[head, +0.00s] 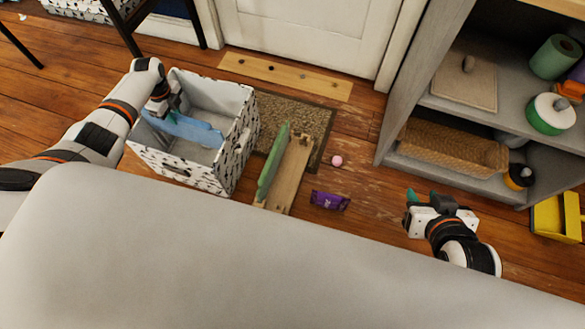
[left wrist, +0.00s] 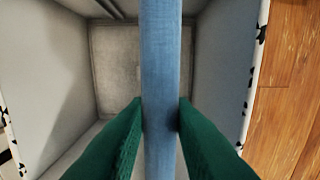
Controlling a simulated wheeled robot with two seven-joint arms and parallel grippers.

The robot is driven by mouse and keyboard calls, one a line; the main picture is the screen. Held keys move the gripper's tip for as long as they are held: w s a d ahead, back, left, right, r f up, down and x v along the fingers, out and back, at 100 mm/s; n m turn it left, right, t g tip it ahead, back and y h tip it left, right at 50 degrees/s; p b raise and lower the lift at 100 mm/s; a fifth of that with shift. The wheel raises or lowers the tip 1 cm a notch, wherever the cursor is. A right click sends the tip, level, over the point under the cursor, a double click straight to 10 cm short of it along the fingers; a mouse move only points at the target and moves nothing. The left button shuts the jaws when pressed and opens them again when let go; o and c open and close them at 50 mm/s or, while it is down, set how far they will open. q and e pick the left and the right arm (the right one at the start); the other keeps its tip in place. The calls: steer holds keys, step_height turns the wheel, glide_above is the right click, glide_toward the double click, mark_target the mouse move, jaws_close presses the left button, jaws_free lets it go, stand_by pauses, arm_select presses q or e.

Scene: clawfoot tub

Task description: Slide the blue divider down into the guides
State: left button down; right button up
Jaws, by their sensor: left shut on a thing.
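The blue divider (head: 186,128) is in the upper part of the white bin with black spots (head: 215,165), across its opening. My left gripper (head: 163,111) is shut on the divider near its left end. In the left wrist view the green fingertips grip both sides of the blue divider (left wrist: 161,75), with the bin's grey inside (left wrist: 115,70) beneath. Ridges like guides (left wrist: 108,8) show on the bin wall at the top of that view. Whether the divider sits in them cannot be told. My right gripper (head: 421,197) is over the floor at the right, apart from everything; its fingers look spread.
A purple packet (head: 330,200) and pink ball (head: 337,160) lie on the floor. A grey shelf (head: 425,75) stands at the right.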

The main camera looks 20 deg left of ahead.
mark_target(189, 138)
arm_select(q)
steer(key=shift+f+b, duration=6.9)
steer(key=shift+f, duration=0.45)
steer(key=c, duration=1.2)
jaws_free()
steer(key=shift+o, duration=0.2)
